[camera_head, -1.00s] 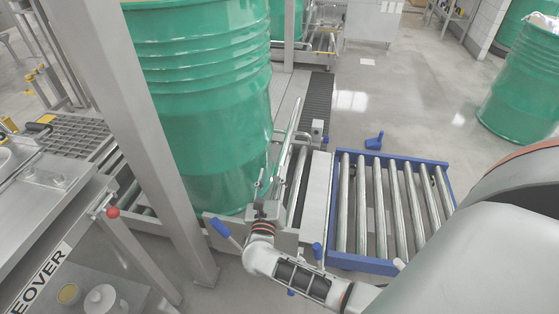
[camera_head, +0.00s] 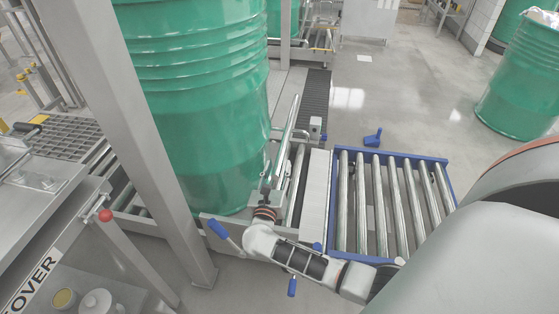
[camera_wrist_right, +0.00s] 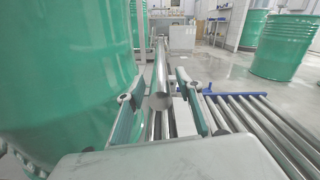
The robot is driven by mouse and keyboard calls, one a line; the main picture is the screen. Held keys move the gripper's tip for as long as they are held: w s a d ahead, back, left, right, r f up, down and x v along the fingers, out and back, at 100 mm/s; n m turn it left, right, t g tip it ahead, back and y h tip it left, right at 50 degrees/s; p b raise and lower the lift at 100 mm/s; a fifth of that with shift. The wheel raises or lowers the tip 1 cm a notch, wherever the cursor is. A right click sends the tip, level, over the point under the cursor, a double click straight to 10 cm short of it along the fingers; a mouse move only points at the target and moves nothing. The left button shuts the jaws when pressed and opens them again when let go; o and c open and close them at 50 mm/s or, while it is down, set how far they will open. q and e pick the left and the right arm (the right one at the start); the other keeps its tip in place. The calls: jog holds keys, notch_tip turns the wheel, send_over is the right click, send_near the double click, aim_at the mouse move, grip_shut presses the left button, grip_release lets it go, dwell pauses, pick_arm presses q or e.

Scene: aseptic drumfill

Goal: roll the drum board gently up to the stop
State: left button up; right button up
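A large green drum (camera_head: 205,110) stands upright on the roller line; it also fills the left of the right wrist view (camera_wrist_right: 65,70). I cannot clearly make out the board under it. My right gripper (camera_head: 268,183) is low beside the drum's right side. In the right wrist view its two fingers (camera_wrist_right: 158,103) are apart, with a steel tube (camera_wrist_right: 160,88) showing between them and gaps on both sides. I cannot tell which part is the stop. My left gripper is out of view.
A blue-framed roller conveyor (camera_head: 447,180) lies right of the drum. A grey post (camera_head: 140,130) stands in front of the drum at left. Another green drum (camera_head: 520,85) stands at the far right.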

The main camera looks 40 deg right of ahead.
aim_at(280, 160)
jog(key=shift+x, duration=2.1)
grip_shut()
